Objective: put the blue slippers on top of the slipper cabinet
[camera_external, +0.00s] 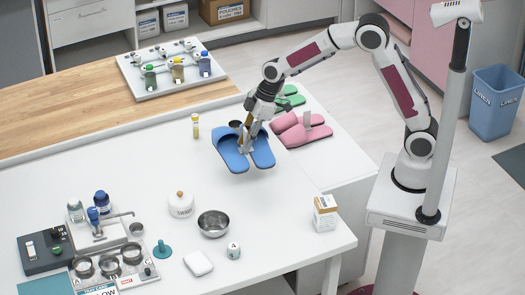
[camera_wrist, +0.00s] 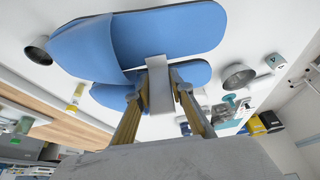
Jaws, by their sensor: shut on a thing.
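The blue slippers (camera_external: 232,153) hang side by side from my gripper (camera_external: 247,140), which is shut on the light bracket that joins them. They appear to be above the white table, near its right edge; the exact gap below is unclear. In the wrist view the blue slippers (camera_wrist: 165,38) fill the upper middle, with the bracket (camera_wrist: 160,88) between my gripper's fingers (camera_wrist: 161,95). The white slipper cabinet (camera_external: 345,163) adjoins the table's right side. Pink slippers (camera_external: 303,134) and green slippers (camera_external: 289,101) rest on its top.
A small dark cup (camera_external: 235,124) and a yellow-labelled vial (camera_external: 195,126) stand near the slippers. A metal bowl (camera_external: 213,223), white jar (camera_external: 181,204) and carton (camera_external: 325,213) stand nearer the front. The cabinet top in front of the pink slippers looks clear.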

